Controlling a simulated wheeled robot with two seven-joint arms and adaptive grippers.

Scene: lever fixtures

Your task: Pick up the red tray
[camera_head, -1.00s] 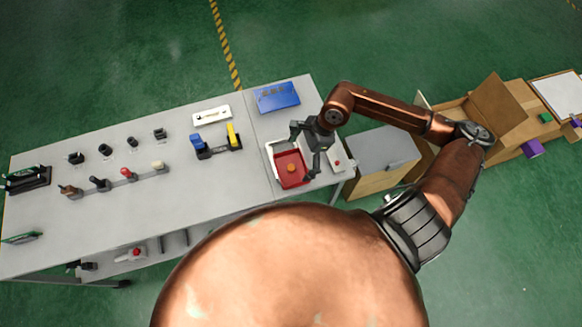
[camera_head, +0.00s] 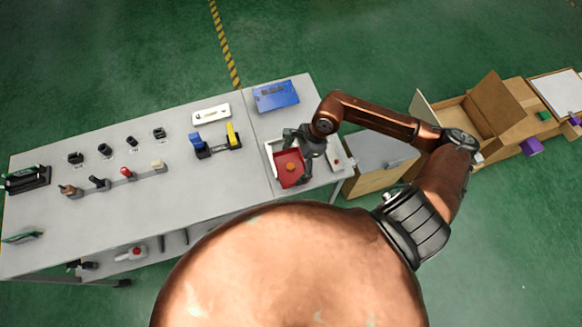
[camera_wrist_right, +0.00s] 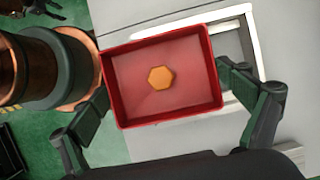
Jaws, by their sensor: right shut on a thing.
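The red tray (camera_head: 284,178) is a shallow box near the right end of the grey table, over a white frame (camera_head: 268,150). In the right wrist view the tray (camera_wrist_right: 120,75) lies between the fingers, with an orange hexagonal piece (camera_wrist_right: 160,78) on its floor. My right gripper (camera_head: 303,152) is shut on the tray, one finger at each side; its fingers also show in the wrist view (camera_wrist_right: 165,100). Whether the tray is clear of the table is hard to tell. My left gripper is not in view.
On the table (camera_head: 130,220) are a blue box (camera_head: 276,96), a blue-and-yellow lever fixture (camera_head: 215,142) and several knobs and levers to the left. A small white box with a red button (camera_head: 337,153) is close right of the gripper. Cardboard boxes (camera_head: 480,110) stand farther right.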

